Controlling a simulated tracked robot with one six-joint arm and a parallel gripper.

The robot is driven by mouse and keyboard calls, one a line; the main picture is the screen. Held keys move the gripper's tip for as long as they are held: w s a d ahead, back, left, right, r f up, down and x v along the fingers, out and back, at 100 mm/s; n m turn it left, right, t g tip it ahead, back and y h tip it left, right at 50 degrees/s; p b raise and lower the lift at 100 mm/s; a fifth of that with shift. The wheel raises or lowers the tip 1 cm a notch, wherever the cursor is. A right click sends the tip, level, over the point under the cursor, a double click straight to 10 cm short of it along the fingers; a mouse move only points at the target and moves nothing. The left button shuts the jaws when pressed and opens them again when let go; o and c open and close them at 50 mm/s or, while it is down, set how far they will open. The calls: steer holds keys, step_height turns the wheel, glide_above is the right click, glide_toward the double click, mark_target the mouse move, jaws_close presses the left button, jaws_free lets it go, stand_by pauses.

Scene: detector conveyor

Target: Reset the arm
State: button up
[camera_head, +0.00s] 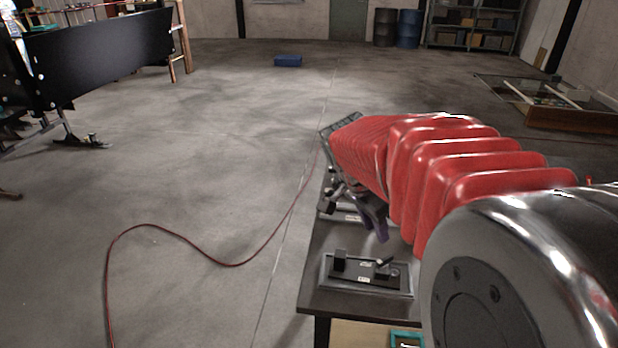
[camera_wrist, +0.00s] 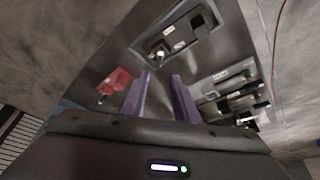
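My arm, in a red ribbed sleeve, reaches out over a dark table (camera_head: 330,297) in the head view. My gripper (camera_head: 376,222) shows there only as a bit of purple finger below the sleeve. In the wrist view its two purple fingers (camera_wrist: 161,76) stand apart with bare tabletop between them, so it is open and empty. The fingers point down toward the table (camera_wrist: 150,27); whether they touch it I cannot tell.
A black switch fixture (camera_head: 365,275) sits near the table's front edge; more fixtures (camera_wrist: 232,92) show in the wrist view, with a red object (camera_wrist: 117,82) beside the left finger. A red cable (camera_head: 165,230) crosses the floor. A black-sided conveyor (camera_head: 105,55) stands left.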

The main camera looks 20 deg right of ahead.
steer(key=s+a+n+t+y, duration=0.1)
steer(key=s+a+n, duration=0.2)
steer(key=a+n, duration=0.2)
steer(key=s+a+r+n+t+y, duration=0.1)
steer(key=s+a+n+t+y, duration=0.1)
steer(key=a+n, duration=0.4)
steer(key=s+a+r+n+t+y, duration=0.1)
steer(key=s+a+n, duration=0.3)
steer(key=a, duration=0.6)
steer(key=shift+s+a+r+n+t+y, duration=0.15)
steer(key=shift+s+a+n+t+y, duration=0.2)
steer(key=shift+n+t, duration=0.4)
steer(key=shift+o, duration=0.6)
